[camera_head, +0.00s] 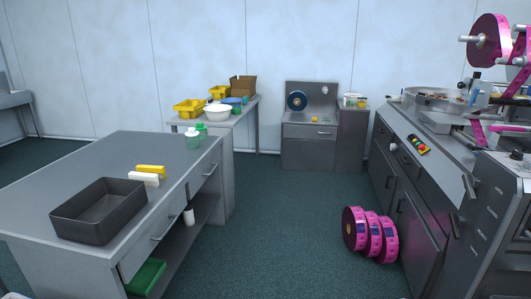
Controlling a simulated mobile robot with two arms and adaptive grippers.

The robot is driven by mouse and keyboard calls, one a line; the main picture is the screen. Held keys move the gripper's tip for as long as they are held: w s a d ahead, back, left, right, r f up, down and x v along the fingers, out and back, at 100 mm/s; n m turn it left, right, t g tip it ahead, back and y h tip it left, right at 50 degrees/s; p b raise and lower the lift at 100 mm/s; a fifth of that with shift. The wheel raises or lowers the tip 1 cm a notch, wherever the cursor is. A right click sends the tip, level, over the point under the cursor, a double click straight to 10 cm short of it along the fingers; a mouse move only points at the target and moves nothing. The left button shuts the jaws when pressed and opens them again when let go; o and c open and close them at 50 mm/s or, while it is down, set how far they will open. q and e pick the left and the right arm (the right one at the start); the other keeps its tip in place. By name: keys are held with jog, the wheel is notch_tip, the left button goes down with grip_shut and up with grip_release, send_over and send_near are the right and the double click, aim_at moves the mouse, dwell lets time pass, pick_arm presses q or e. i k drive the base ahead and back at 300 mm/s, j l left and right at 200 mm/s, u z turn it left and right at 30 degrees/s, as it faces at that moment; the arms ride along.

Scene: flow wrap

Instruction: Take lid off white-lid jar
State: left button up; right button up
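A small jar with a white lid (192,131) stands upright near the far right corner of the long grey table (100,160). Its body looks pale green and its lid appears to be on. A container with a green top (201,126) stands close behind it, to the right. The picture is too small to show the lid's detail. Neither of my grippers is in view.
A black tray (62,220), a white block (143,179) and a yellow block (151,169) lie on the table. Pink reels (357,235) stand on the floor beside a large machine (420,200) at right. Open floor (275,220) lies between table and machine.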

aim_at(191, 132)
jog(key=i+z, duration=0.1)
jog(key=i, duration=1.55)
jog(key=i+u, duration=0.15)
jog(key=i, duration=0.7)
jog(key=i+u, duration=0.15)
jog(key=i, duration=0.7)
